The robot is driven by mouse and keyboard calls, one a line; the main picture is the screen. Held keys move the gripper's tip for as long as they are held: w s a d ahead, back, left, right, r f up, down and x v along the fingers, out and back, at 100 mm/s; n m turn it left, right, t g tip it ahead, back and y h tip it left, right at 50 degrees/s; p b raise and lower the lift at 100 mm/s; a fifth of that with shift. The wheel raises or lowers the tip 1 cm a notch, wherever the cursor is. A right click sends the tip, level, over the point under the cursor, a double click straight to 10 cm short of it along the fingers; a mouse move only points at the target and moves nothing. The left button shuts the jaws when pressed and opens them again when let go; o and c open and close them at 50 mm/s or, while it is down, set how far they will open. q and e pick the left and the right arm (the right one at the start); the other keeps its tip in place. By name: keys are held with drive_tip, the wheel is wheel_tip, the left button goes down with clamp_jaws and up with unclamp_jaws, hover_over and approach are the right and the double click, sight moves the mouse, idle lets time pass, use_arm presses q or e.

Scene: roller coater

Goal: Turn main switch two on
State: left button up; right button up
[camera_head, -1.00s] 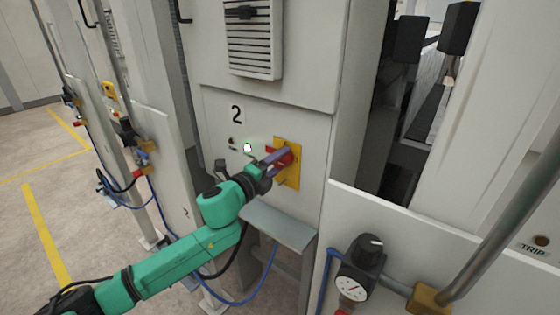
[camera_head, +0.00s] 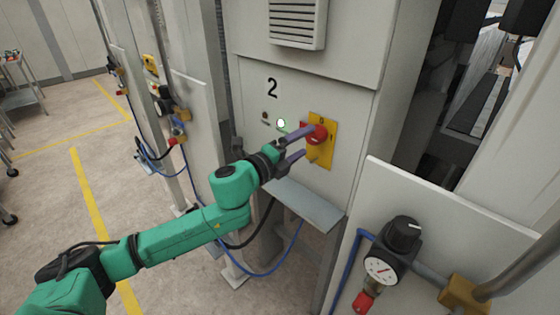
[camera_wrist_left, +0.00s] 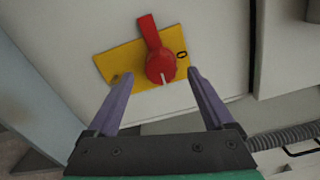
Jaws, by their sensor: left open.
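The red rotary switch (camera_head: 318,135) sits on a yellow plate (camera_head: 328,153) on the panel marked 2. In the wrist view, the red knob (camera_wrist_left: 160,67) has a handle pointing up, and a 0 mark shows on the plate's right part. In the head view, the handle points left. My left gripper (camera_head: 304,144) is open in front of the switch. In the wrist view, its purple fingers (camera_wrist_left: 160,78) are spread, one on each side below the knob, with nothing between them. Contact with the plate cannot be told. My right gripper is not in view.
A lit whitish-green lamp (camera_head: 281,123) and a dark red lamp (camera_head: 265,115) are left of the switch. A grey ledge (camera_head: 305,203) juts out below. A pressure gauge (camera_head: 381,269) with a black regulator stands at lower right. Blue hoses hang below the panel.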

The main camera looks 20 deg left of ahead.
use_arm(q)
drive_tip(key=b+v, duration=0.3)
drive_tip(key=v, duration=0.7)
drive_tip(key=shift+b, duration=0.4)
